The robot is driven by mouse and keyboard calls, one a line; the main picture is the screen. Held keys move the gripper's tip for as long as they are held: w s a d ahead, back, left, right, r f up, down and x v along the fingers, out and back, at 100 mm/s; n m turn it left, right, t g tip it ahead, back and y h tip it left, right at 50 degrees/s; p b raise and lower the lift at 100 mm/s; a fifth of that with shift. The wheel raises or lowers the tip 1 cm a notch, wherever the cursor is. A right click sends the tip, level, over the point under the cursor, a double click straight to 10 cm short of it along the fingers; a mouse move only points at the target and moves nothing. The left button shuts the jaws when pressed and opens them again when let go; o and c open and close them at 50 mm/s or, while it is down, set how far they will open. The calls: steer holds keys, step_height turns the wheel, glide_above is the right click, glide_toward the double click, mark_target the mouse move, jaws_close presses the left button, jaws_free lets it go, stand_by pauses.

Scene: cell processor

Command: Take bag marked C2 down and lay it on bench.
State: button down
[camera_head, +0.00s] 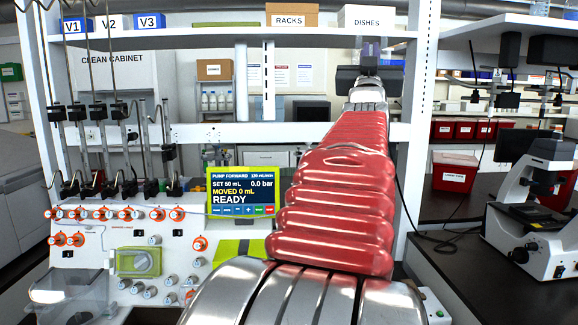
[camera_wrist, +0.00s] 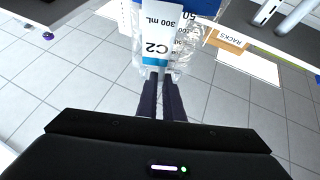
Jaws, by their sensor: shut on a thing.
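The clear bag marked C2 (camera_wrist: 157,48), with a 300 mL label and a blue band, is in the wrist view just beyond my fingertips. My gripper (camera_wrist: 160,80) is shut on the bag's near edge, with its two dark fingers close together. In the head view my gripper (camera_head: 368,55) is raised at the upper shelf's height, and my red-sleeved arm covers much of the middle. I cannot make out the bag there. A dark bench top (camera_head: 480,262) shows at the right.
The upper shelf (camera_head: 205,40) carries a RACKS box (camera_head: 291,15) and a DISHES box (camera_head: 372,18). A pump panel with a READY screen (camera_head: 243,192) and tube clamps stands at the left. A microscope (camera_head: 540,210) and red container (camera_head: 454,172) occupy the right bench.

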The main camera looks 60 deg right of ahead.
steer(key=w+d+f+m+g+y, duration=0.1)
steer(key=d+f+g+y, duration=0.25)
steer(key=f, duration=1.35)
steer(key=w+d+f+m+g+y, duration=0.1)
steer(key=d+f+g+y, duration=0.2)
steer(key=f, duration=1.4)
steer(key=s+a+f+m+y, duration=0.1)
steer(key=a+f+y, duration=0.1)
steer(key=f, duration=0.9)
steer(key=s+a+f+m+g+y, duration=0.1)
steer(key=a+f, duration=0.3)
steer(key=f, duration=0.7)
steer(key=s+a+f+m+y, duration=0.1)
steer(key=s+a+f+y, duration=0.1)
steer(key=f, duration=0.9)
steer(key=shift+a+f+y, duration=0.25)
steer(key=shift+a+y, duration=0.5)
steer(key=shift+a, duration=0.35)
steer(key=shift+f+g, duration=0.15)
steer(key=shift+g, duration=0.1)
step_height(320, 180, down, 9)
steer(key=shift+w, duration=0.1)
